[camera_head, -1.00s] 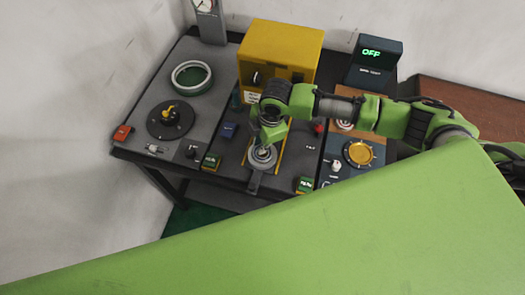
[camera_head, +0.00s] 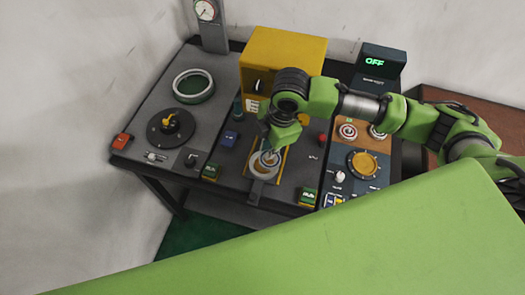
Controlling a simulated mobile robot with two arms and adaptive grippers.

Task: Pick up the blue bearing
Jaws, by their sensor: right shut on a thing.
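My right gripper (camera_head: 268,157) points down over a round grey ring (camera_head: 264,172) at the front middle of the bench. Its fingers are small in the head view and are closed on a bearing ring at that spot. The held ring is mostly hidden by the fingers, and I cannot make out its blue colour. Whether it is clear of the round grey seat there cannot be told. My left gripper is not in view.
A yellow box (camera_head: 282,52) stands behind the gripper. A large pale ring (camera_head: 176,84) and a dark dial (camera_head: 171,128) lie to the left. A gold disc (camera_head: 363,163) and a dark OFF display (camera_head: 375,63) are on the right.

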